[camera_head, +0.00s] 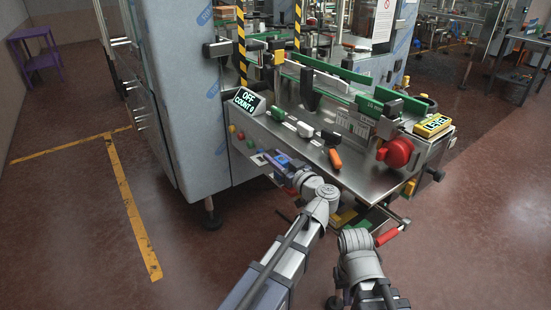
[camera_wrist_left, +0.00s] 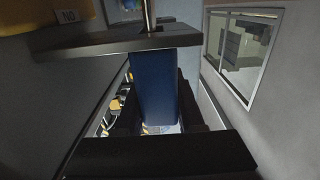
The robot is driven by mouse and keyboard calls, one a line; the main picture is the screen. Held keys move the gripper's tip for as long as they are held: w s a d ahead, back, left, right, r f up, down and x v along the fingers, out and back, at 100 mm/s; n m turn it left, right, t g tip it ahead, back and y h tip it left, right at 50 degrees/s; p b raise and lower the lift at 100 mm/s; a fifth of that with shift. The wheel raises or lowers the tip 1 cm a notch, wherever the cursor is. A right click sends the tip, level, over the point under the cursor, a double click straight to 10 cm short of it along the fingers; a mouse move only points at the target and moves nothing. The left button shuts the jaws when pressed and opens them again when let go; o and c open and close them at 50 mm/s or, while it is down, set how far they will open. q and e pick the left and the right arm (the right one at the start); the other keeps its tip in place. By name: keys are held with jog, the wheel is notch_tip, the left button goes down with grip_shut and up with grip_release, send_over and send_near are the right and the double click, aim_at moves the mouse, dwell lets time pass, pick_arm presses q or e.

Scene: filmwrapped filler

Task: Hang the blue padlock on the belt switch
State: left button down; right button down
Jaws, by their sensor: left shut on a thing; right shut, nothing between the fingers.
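The blue padlock (camera_wrist_left: 155,85) fills the middle of the left wrist view, its body upright between my left gripper's dark fingers. I cannot tell whether the shackle passes through the plate. In the head view my left gripper (camera_head: 273,158) is shut on the padlock at the machine's front panel, beside a small white-and-blue square (camera_head: 259,159). The belt switch cannot be told clearly there. My right wrist (camera_head: 358,242) is low in front of the machine; its fingers are hard to make out.
The steel machine table (camera_head: 325,160) carries an orange-handled tool (camera_head: 335,159), a red round knob (camera_head: 397,152) and a yellow device (camera_head: 433,125). A display (camera_head: 248,102) reads OFF, COUNT 0. A red bar (camera_head: 387,237) shows beside my right wrist.

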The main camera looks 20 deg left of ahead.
pick_arm(q)
jog(key=shift+f, duration=0.1)
jog(key=shift+c, duration=2.2)
grip_release()
